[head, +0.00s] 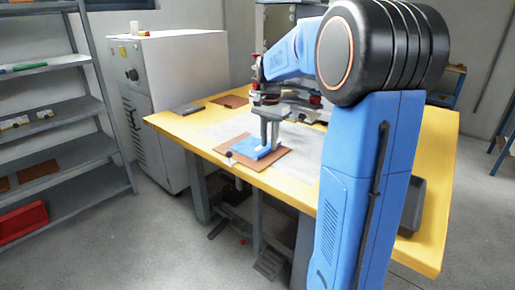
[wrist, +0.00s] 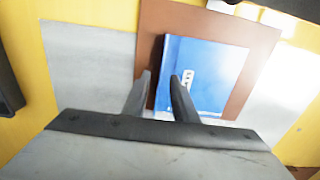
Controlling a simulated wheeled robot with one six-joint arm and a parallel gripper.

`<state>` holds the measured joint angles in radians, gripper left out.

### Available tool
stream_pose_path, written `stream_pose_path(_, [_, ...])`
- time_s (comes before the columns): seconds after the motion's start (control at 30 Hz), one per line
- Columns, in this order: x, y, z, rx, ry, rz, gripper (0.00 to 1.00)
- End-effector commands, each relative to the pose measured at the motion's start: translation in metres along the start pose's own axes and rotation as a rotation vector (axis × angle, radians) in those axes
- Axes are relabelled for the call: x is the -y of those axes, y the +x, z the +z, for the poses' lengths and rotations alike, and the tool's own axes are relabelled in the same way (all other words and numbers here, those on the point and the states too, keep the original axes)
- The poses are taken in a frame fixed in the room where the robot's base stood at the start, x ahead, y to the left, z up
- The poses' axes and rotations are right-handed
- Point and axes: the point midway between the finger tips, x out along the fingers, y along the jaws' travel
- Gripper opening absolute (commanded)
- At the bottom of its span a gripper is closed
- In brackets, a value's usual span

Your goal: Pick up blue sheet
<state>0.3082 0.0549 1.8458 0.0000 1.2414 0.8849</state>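The blue sheet (head: 254,150) lies flat on a brown board (head: 225,157) on the yellow table. In the wrist view the blue sheet (wrist: 217,68) has a small white marking. My gripper (head: 269,146) points down over the sheet. In the wrist view my gripper (wrist: 158,80) has its two fingers apart, with nothing seen held between them. The left finger is at the sheet's left edge, over the board; the right finger is over the blue. I cannot tell whether the fingertips touch the sheet. The fingers hide part of it.
The yellow table (head: 183,128) has a pale grey mat (head: 215,131) under the brown board. A dark flat object (head: 187,109) and another brown sheet (head: 230,101) lie toward the back. A clamp-like press stands behind my gripper. Shelves (head: 65,145) and a white cabinet (head: 180,75) are at left.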

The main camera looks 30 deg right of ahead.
Motion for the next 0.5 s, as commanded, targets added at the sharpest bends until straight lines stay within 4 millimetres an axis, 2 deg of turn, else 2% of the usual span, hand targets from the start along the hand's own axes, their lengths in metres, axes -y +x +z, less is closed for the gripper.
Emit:
stream_pose_path(0.13, [0.0,0.014,0.0,0.0,0.0,0.0,0.26])
stream_pose_path(0.4, [0.0,0.016,0.0,0.0,0.0,0.0,0.26])
stream_pose_path(0.47, [0.0,0.016,0.0,0.0,0.0,0.0,0.14])
stream_pose_path(0.5, [0.0,0.016,0.0,0.0,0.0,0.0,0.04])
